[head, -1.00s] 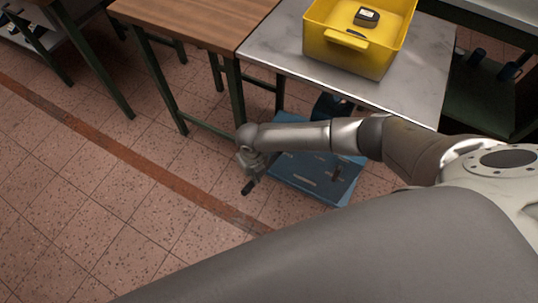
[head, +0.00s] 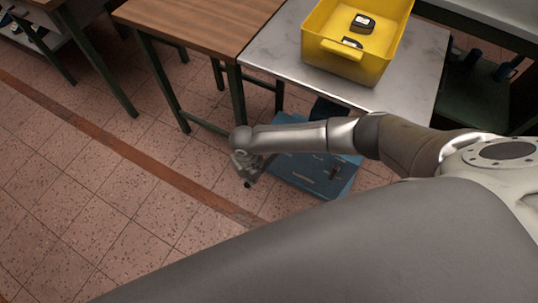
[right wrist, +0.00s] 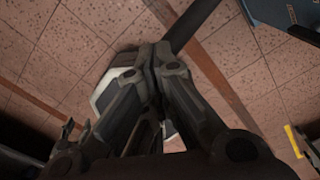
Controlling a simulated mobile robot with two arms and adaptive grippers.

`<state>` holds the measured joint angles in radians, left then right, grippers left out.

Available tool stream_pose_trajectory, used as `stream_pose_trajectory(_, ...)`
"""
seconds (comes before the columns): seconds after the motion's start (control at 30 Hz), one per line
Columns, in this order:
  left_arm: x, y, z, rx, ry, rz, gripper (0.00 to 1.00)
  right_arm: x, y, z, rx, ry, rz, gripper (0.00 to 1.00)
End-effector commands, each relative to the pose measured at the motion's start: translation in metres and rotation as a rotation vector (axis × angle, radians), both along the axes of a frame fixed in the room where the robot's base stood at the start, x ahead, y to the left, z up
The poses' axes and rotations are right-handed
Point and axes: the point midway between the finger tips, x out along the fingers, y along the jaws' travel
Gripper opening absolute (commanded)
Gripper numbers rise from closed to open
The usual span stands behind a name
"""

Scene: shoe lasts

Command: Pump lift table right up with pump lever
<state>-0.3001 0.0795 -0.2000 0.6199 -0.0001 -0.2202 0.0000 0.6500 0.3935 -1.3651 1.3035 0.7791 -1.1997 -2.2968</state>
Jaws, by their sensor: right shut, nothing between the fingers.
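The lift table has a grey top (head: 275,54) bearing a yellow crate (head: 343,65), and a blue base (head: 305,170) low on the floor, partly covered by my right arm. My right gripper (head: 247,181) is left of the blue base, above the floor tiles. In the right wrist view its fingers (right wrist: 160,55) are shut together and empty. A dark bar (right wrist: 190,25) runs from just beyond the fingertips to the top edge; it may be the pump lever, and contact cannot be told. My left gripper is not in view.
A wooden-topped table (head: 200,25) with green legs stands left of the lift table. Small dark items (head: 362,23) lie in the crate. Another green-framed bench (head: 490,95) stands at the right. The tiled floor (head: 130,190) at the left is clear.

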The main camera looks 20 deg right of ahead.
Motion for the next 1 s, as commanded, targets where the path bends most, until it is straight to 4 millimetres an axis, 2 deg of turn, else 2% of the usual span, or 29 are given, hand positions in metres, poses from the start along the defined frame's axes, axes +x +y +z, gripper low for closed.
stream_pose_trajectory(0.03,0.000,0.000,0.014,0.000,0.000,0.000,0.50,-0.004,0.006,0.013,0.003,0.002,0.002,0.00)
stream_pose_trajectory(0.2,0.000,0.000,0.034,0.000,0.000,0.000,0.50,-0.013,0.018,0.031,0.002,0.000,0.001,0.00)
stream_pose_trajectory(0.47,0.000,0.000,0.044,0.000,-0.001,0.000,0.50,-0.020,0.026,0.040,0.001,0.000,-0.001,0.00)
stream_pose_trajectory(1.0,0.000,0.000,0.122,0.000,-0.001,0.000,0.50,-0.042,0.055,0.119,0.001,-0.001,0.001,0.00)
